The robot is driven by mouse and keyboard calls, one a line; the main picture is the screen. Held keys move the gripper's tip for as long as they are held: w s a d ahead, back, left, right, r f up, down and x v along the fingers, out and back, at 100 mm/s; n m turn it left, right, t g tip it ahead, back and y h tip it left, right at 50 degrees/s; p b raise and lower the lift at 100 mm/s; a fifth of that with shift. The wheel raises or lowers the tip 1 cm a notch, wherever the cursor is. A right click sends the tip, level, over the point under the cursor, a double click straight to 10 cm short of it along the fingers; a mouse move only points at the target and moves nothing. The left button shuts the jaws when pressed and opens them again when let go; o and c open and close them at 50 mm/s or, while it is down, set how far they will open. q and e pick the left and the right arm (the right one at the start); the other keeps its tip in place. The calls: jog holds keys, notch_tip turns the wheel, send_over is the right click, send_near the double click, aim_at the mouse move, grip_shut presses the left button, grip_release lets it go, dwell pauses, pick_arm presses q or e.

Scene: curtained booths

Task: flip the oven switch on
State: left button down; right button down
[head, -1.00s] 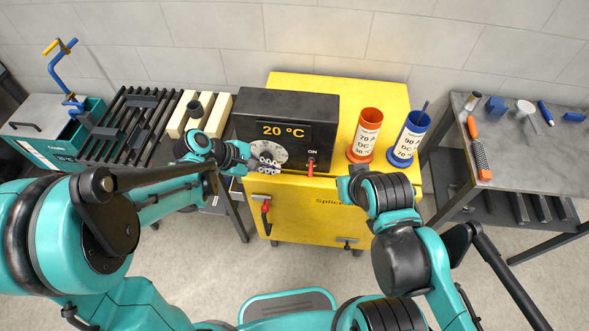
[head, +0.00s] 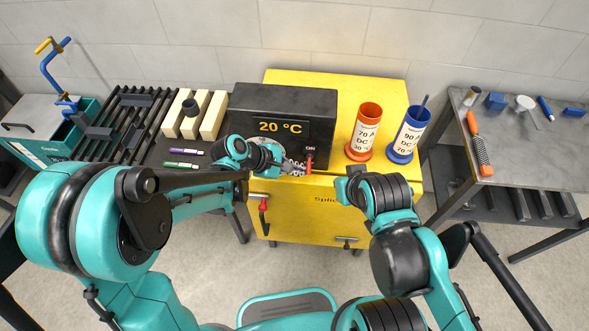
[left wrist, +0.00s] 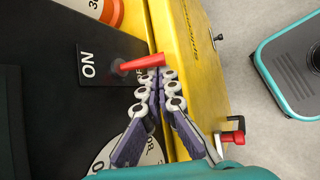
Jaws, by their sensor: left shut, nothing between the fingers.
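The black oven (head: 283,101) sits on a yellow cabinet and displays 20 °C. Its red switch lever (head: 309,164) is at the lower right of the front, under the ON label. In the left wrist view the lever (left wrist: 143,63) sticks out from its black plate, tip away from the plate. My left gripper (head: 300,170) is shut and empty, close beside the lever. In the left wrist view its fingertips (left wrist: 161,76) are right by the lever's tip; I cannot tell whether they touch. My right gripper (head: 346,187) is before the cabinet, its fingers mostly hidden.
An orange tube (head: 364,132) and a blue tube (head: 409,136) stand on the yellow cabinet (head: 330,215), right of the oven. The white dial (left wrist: 140,150) is partly covered by my left gripper. A red-handled valve (head: 264,206) is on the cabinet front. Side tables hold tools.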

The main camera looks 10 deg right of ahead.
pick_arm(q)
jog(key=shift+r+n+g+y+p, duration=0.4)
jog(key=shift+g, duration=0.5)
dwell(0.4)
jog(key=shift+s+r+g, duration=0.1)
jog(key=shift+r+g, duration=0.15)
jog(key=shift+g, duration=0.05)
jog(key=shift+r, duration=0.85)
jog(key=shift+r+p, duration=0.15)
jog(key=shift+p, duration=0.2)
jog(key=shift+r+p, duration=0.45)
jog(key=shift+r, duration=0.25)
jog(key=shift+a, duration=0.1)
jog(key=v, duration=1.2)
